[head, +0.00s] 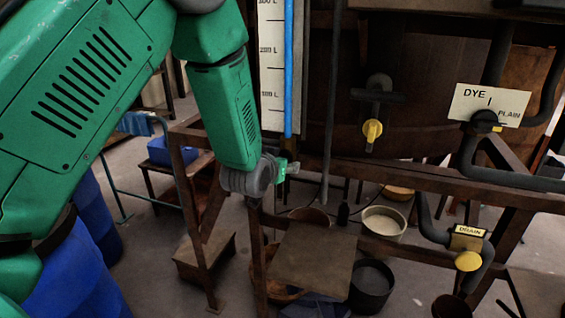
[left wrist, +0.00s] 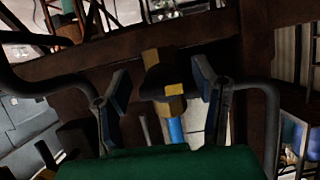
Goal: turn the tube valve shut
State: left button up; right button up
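The sight tube (head: 288,70) with blue liquid runs down beside a white litre scale (head: 271,60) in the head view. The tube valve, a yellow and dark block (left wrist: 160,75), shows in the left wrist view above the blue tube (left wrist: 176,130). My left gripper (left wrist: 160,90) is open, with one finger on each side of the valve and visible gaps between. In the head view my left gripper (head: 282,170) is at the tube's foot, and the wrist hides most of the valve there. My right gripper is not in view.
A rusty beam (head: 420,175) runs behind the gripper. A cream bucket (head: 384,222) and a dark bucket (head: 372,286) stand below.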

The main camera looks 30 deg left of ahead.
pick_arm(q)
jog(key=shift+w+r, duration=0.1)
jog(key=shift+w, duration=0.05)
jog(key=shift+s+r, duration=0.25)
jog(key=shift+s, duration=0.1)
jog(key=v, duration=1.1)
jog(key=shift+f, duration=0.15)
jog(key=s+d+f+m+g+h+b, duration=0.1)
jog(key=s+d+f+g+b, duration=0.15)
jog(key=s+f, duration=0.65)
jog(key=s+d+f+m+g+h+b, duration=0.1)
jog(key=s+f+g+b, duration=0.25)
jog(key=f, duration=1.25)
jog(key=s+d+f+g+b, duration=0.1)
jog(key=s+f+g+b, duration=0.3)
jog(key=f, duration=0.8)
jog(key=s+d+f+m+g+h+b, duration=0.1)
jog(key=s+d+f+g+b, duration=0.1)
jog(key=s+f, duration=0.7)
jog(key=s+b, duration=0.1)
jog(key=s, duration=0.3)
jog(key=shift+f, duration=0.3)
